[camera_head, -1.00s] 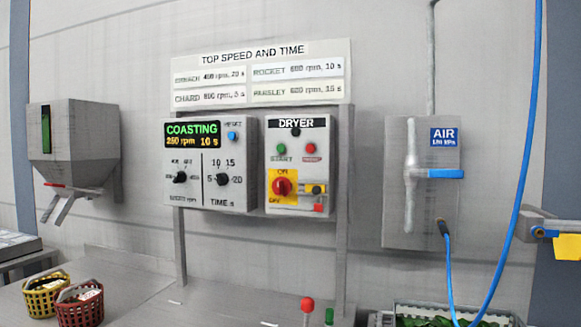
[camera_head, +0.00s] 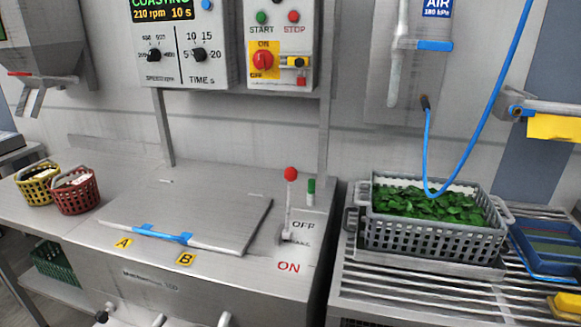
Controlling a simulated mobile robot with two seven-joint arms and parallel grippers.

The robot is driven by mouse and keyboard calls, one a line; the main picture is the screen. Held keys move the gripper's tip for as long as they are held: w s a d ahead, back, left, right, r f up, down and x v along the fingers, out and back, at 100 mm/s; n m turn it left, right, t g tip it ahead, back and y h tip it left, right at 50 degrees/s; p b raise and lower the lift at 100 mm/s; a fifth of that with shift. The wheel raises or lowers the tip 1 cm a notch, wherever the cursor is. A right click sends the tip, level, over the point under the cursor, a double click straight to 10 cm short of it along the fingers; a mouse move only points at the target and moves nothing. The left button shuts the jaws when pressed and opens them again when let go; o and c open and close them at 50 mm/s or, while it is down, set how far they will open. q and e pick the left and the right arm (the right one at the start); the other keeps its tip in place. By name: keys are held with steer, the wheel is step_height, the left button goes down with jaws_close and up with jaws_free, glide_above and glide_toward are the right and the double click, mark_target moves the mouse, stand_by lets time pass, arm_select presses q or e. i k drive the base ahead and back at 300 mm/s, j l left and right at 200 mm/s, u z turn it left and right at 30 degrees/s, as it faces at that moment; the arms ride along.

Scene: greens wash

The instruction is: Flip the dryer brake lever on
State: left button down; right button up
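The brake lever (camera_head: 289,203) stands on the right part of the dryer's steel top. It is a thin upright rod with a red ball knob, rising from a small base.
A short green-topped post (camera_head: 310,190) stands just behind the lever. A grey crate of greens (camera_head: 430,240) sits on the slatted table to the right. Red and yellow baskets (camera_head: 75,190) stand at left. The control panel (camera_head: 190,45) on the wall reads COASTING, 210 rpm.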

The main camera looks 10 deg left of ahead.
mark_target(290, 173)
steer(key=u, duration=2.45)
steer(key=k+l, duration=0.8)
steer(key=l, duration=0.15)
